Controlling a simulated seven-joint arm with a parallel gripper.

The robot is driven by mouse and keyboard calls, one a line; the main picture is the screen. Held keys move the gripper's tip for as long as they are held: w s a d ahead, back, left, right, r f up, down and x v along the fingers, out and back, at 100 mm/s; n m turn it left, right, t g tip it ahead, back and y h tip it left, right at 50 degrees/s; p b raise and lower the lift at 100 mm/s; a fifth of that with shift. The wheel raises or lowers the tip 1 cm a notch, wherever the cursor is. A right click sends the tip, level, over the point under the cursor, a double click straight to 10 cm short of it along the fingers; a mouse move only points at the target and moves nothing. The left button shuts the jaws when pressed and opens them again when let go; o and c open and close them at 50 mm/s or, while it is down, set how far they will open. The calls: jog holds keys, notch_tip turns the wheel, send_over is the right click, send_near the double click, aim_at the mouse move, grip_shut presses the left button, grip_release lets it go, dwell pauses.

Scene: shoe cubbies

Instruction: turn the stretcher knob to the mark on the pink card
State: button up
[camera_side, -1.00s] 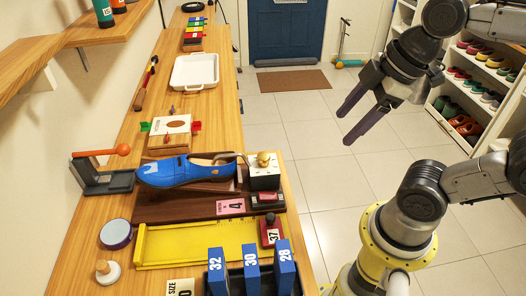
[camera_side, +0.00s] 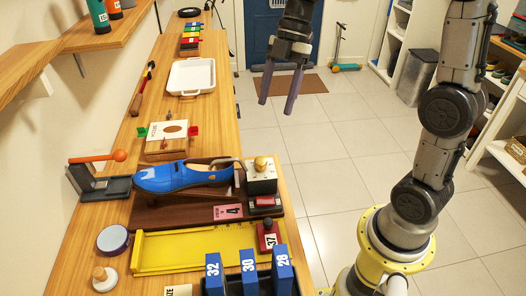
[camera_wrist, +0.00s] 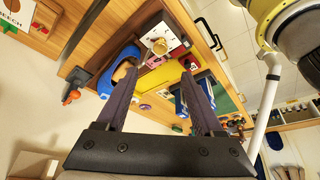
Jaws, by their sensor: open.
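The stretcher knob (camera_side: 261,163) is a round gold knob on a white dial block (camera_side: 262,182) at the right end of the blue shoe (camera_side: 178,177). The pink card (camera_side: 228,211), marked 4, lies on the dark wooden base in front of the shoe. My gripper (camera_side: 277,103) is open and empty, high above the floor beyond the bench's right edge, apart from the knob. In the wrist view the knob (camera_wrist: 160,46) and its dial (camera_wrist: 166,36) show beyond and between my two open fingers (camera_wrist: 160,95). I cannot read the knob's pointer.
A yellow tray (camera_side: 195,248) and blue numbered blocks (camera_side: 249,270) stand nearer on the bench. A red block marked 37 (camera_side: 268,237) is by the tray's right end. An orange-ended lever (camera_side: 119,155) is left of the shoe. Open floor lies to the right.

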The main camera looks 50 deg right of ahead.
aim_at(261, 160)
jog(key=x, duration=1.3)
jog(key=shift+f, duration=0.15)
grip_shut()
